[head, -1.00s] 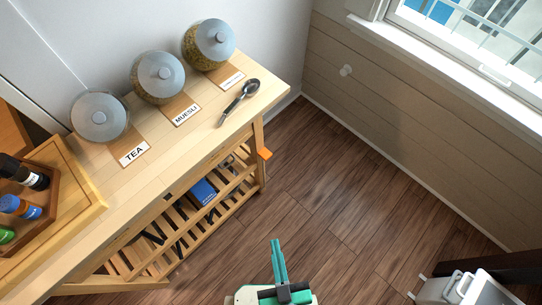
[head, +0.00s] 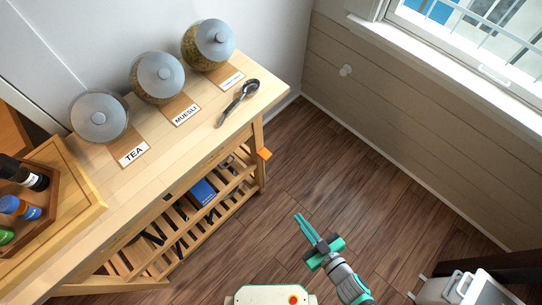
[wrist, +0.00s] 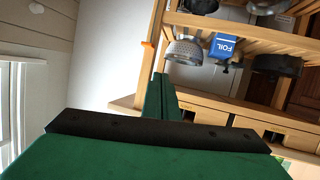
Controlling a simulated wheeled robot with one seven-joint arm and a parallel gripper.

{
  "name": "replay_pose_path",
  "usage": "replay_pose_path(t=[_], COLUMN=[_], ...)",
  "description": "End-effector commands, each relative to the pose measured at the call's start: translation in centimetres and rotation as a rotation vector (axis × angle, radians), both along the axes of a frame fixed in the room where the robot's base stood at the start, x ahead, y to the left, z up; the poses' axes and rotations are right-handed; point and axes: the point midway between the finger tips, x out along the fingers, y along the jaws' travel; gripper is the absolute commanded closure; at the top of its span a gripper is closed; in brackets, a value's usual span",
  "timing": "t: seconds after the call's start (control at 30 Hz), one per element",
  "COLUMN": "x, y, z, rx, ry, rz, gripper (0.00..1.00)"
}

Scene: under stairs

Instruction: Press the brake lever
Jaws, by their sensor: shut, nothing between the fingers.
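A small orange tab (head: 264,153), which looks like the brake lever, sticks out from the near right leg of the wooden cart (head: 150,185). In the wrist view the orange tab (wrist: 147,43) shows beyond the fingers, up and slightly left of their tips. My gripper (head: 301,220) is shut and empty, its green fingers together. It is over the floor to the right of the cart, pointing up and left in the head view, apart from the tab. In the wrist view my gripper (wrist: 159,82) points up toward the cart.
The cart top holds a tea jar (head: 100,117), a muesli jar (head: 158,77), a third jar (head: 208,45) and a spoon (head: 238,102). A blue foil box (head: 203,192) and metal kitchenware (wrist: 185,50) are on the lower shelves. The wooden floor (head: 340,170) right of the cart is clear.

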Motion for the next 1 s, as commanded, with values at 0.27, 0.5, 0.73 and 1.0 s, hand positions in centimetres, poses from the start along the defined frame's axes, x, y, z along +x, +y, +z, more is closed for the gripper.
replay_pose_path(t=[0.27,0.5,0.73,1.0], x=[5.8,11.2,16.4,20.5], y=[-0.8,-0.5,0.8,2.5], z=[-1.2,-1.7,-1.7,-1.5], rx=[0.011,0.032,0.061,0.092], ry=[-0.004,-0.007,-0.009,-0.008], rz=[0.082,0.141,0.193,0.231], gripper=[1.0,1.0,1.0,1.0])
